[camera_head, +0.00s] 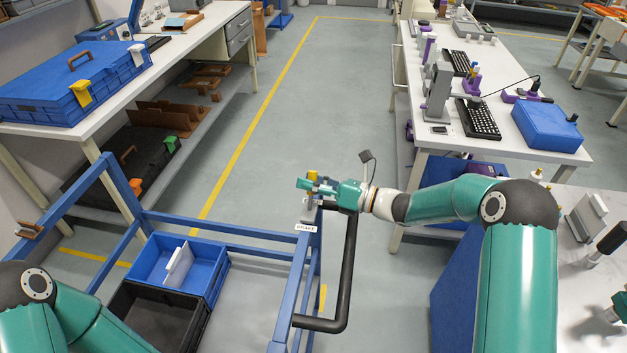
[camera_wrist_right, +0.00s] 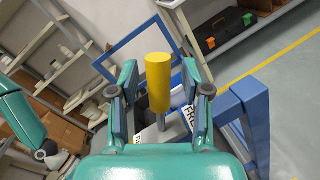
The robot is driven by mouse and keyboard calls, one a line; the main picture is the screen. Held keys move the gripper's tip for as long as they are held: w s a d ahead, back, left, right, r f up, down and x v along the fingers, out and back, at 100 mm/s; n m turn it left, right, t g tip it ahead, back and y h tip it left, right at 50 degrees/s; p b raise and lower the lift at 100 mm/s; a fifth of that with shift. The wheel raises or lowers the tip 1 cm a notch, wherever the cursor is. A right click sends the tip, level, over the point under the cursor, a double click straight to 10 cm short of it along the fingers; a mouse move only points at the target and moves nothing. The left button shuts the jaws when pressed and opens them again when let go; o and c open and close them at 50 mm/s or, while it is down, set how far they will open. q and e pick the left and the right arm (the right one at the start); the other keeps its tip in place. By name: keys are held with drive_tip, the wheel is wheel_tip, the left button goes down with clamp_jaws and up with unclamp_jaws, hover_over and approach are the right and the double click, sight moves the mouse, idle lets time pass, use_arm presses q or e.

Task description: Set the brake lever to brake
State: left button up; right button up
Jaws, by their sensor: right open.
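The brake lever has a yellow cylindrical handle (camera_head: 312,175) and stands on the blue cart frame (camera_head: 298,283), above a small white label (camera_head: 306,228). My right gripper (camera_head: 309,186) is at the handle. In the right wrist view the yellow handle (camera_wrist_right: 158,84) is between the two open fingers of my right gripper (camera_wrist_right: 160,76), with visible gaps on both sides. A grey rod runs down from the handle. Partly hidden label lettering (camera_wrist_right: 201,130) shows beside it. My left arm shows at the lower left, but its gripper is out of the picture.
A black handlebar (camera_head: 348,265) is on the cart's right side, under my right forearm. A blue bin (camera_head: 212,266) and a black bin (camera_head: 150,318) sit in the cart. A workbench (camera_head: 428,128) stands at right. The floor beyond the cart is clear.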

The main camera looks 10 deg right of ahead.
drive_tip(key=c, duration=0.9)
drive_tip(key=shift+d, duration=0.1)
